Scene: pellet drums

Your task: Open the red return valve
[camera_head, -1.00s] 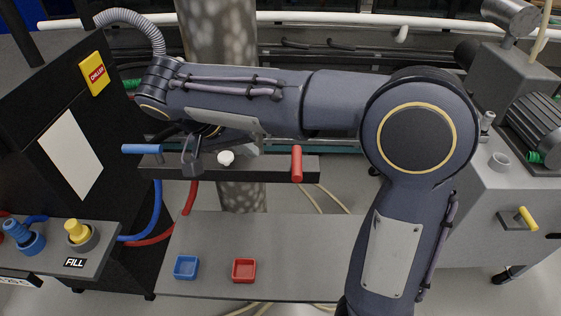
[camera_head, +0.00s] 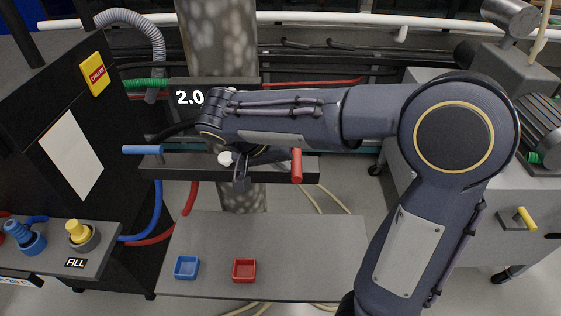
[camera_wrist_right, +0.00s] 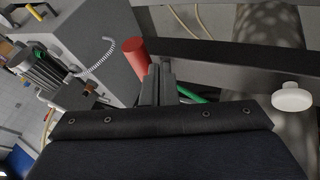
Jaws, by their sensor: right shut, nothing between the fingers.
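The red return valve's handle (camera_head: 297,165) sticks out toward me at the right end of a dark manifold bar (camera_head: 275,170). The red handle also shows in the wrist view (camera_wrist_right: 136,58), just left of the fingertips. My right gripper (camera_head: 241,182) is shut and empty, in front of the bar, between a white knob (camera_head: 225,158) and the red handle. In the head view there is a gap between gripper and red handle. The fingers show closed together in the wrist view (camera_wrist_right: 159,82). My left gripper is not in view.
A blue handle (camera_head: 142,150) points left at the bar's left end. Blue (camera_head: 186,267) and red (camera_head: 244,270) trays sit on the grey table (camera_head: 310,245) below. A dark display (camera_head: 180,85) reading 2.0 stands behind. A grey cabinet (camera_head: 450,225) stands at right.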

